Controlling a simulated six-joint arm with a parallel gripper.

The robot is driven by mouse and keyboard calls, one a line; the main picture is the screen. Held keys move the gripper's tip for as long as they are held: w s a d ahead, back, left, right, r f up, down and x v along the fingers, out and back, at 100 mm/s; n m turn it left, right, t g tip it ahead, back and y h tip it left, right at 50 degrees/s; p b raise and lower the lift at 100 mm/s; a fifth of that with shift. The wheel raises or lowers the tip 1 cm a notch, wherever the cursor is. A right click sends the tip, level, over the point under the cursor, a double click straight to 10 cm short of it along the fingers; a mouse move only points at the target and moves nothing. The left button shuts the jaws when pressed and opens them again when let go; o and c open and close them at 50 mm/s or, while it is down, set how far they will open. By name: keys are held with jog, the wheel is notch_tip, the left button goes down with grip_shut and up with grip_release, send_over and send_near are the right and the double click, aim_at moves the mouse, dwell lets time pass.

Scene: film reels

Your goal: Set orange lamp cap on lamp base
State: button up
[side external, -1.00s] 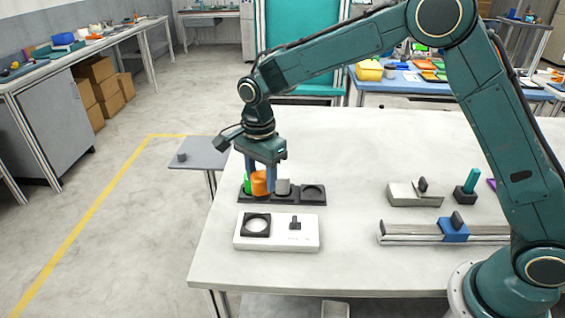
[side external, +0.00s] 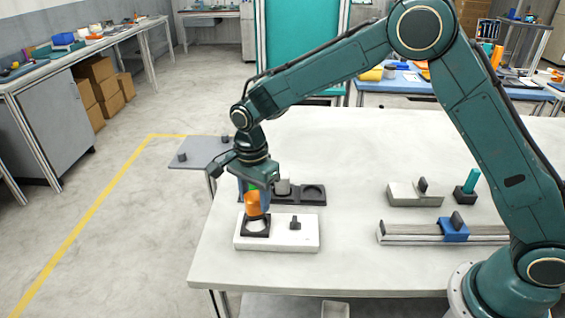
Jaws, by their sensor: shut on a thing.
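The orange lamp cap (side external: 252,204) is held between the fingers of my gripper (side external: 257,198), which is shut on it. The cap is above the black square socket with a light round centre (side external: 256,229) at the left of the white lamp base (side external: 305,241). Whether the cap touches the socket I cannot tell. A black knob (side external: 295,223) stands on the right part of the base. The gripper fingers are partly hidden by the cap and the wrist.
Behind the base is a black holder (side external: 313,194) with a grey-white cap (side external: 283,187) and an empty round slot; my gripper hides its left part. To the right are a grey block (side external: 412,198), a teal peg (side external: 471,181) and a rail with a blue slider (side external: 454,231).

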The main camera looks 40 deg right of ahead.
aim_at(255, 209)
jog(key=shift+f, duration=1.55)
jog(key=shift+f, duration=0.55)
dwell(0.6)
jog(key=o, duration=0.7)
jog(key=shift+r, duration=5.5)
